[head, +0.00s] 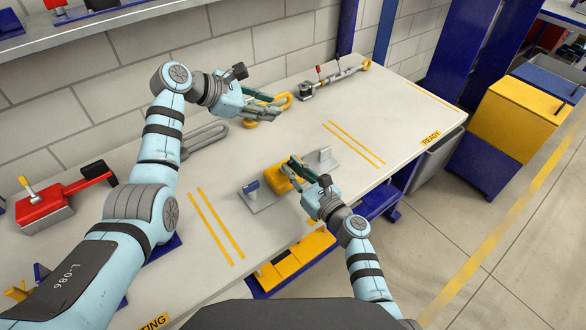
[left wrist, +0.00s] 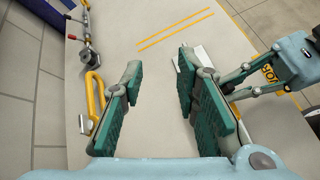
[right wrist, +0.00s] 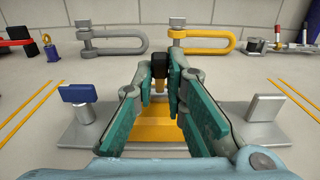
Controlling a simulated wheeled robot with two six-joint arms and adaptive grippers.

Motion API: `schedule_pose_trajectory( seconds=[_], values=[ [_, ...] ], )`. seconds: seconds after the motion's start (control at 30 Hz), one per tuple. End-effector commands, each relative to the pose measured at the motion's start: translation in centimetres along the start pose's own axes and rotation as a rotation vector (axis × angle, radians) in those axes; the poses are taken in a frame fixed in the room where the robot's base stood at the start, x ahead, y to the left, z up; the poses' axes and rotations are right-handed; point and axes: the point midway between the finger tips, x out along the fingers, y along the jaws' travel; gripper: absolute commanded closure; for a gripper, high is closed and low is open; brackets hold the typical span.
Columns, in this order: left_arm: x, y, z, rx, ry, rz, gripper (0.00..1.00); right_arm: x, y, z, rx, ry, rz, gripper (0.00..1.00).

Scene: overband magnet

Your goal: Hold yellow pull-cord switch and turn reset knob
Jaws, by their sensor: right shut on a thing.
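The yellow pull-cord switch (head: 277,184) sits on a grey base plate (head: 262,202) near the table's front. My right gripper (head: 293,162) is shut on the switch. In the right wrist view the yellow body (right wrist: 152,130) shows between and below the fingers (right wrist: 160,75), with a black-topped part (right wrist: 159,65) between the fingertips. A blue knob (head: 251,186), probably the reset knob, stands on a grey post left of the switch; it also shows in the right wrist view (right wrist: 78,93). My left gripper (head: 268,108) is open and empty above the table's back, apart from the knob.
A yellow shackle (right wrist: 210,40) and a grey shackle (head: 205,138) lie along the back. A grey upright tab (right wrist: 265,107) stands on the plate's right end. A red-handled device (head: 60,200) is at the left, a rod assembly (head: 330,80) at the back right. Table right of the plate is clear.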

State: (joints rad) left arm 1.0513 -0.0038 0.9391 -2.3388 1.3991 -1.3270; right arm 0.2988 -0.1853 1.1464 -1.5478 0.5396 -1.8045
Motion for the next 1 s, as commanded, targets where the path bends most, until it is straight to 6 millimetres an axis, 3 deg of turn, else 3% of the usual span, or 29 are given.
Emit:
schedule_pose_trajectory(
  seconds=[0.1,0.2,0.27,0.33,0.43,0.53,0.63,0.7,0.8,0.83,0.9,1.0],
  values=[
    [-1.5,5.0,6.5,-0.116,-0.318,0.243,0.72,0.0,0.0,0.0,0.001,0.001,0.0,1.0],
    [-5.6,9.6,10.7,-0.288,-0.605,0.45,0.72,0.0,0.0,0.0,0.001,0.001,-0.001,1.0],
    [-8.9,12.3,11.8,-0.43,-0.779,0.571,0.72,0.0,0.0,0.0,0.001,0.001,-0.001,1.0],
    [-13.2,15.2,11.4,-0.639,-0.98,0.707,0.72,0.0,0.0,0.0,0.001,0.001,-0.001,1.0],
    [-18.2,18.1,7.1,-1.023,-1.231,0.883,0.72,0.0,0.0,0.0,0.001,0.001,-0.001,1.0],
    [-20.0,18.7,0.1,-1.476,-1.389,1.019,0.72,0.0,0.0,0.0,0.001,0.0,-0.001,1.0],
    [-18.2,16.7,-6.8,-1.942,-1.416,1.109,0.72,0.0,0.0,0.0,0.001,0.0,-0.001,1.0],
    [-15.6,14.1,-10.4,-2.254,-1.356,1.149,0.72,0.0,0.0,0.0,0.001,0.0,0.0,1.0],
    [-11.3,9.0,-13.6,-2.663,-1.159,1.181,0.72,0.0,0.0,0.0,0.001,0.0,0.0,1.0],
    [-10.0,7.3,-14.1,2.667,1.034,-1.139,0.72,0.0,0.0,0.0,0.001,0.0,0.0,1.0],
    [-7.3,3.0,-14.5,2.647,0.745,-1.043,0.72,0.0,0.0,0.0,0.001,0.0,0.0,1.0],
    [-4.7,-2.8,-13.9,2.61,0.388,-0.948,0.72,0.0,0.0,0.0,0.001,0.0,0.0,1.0]
  ],
)
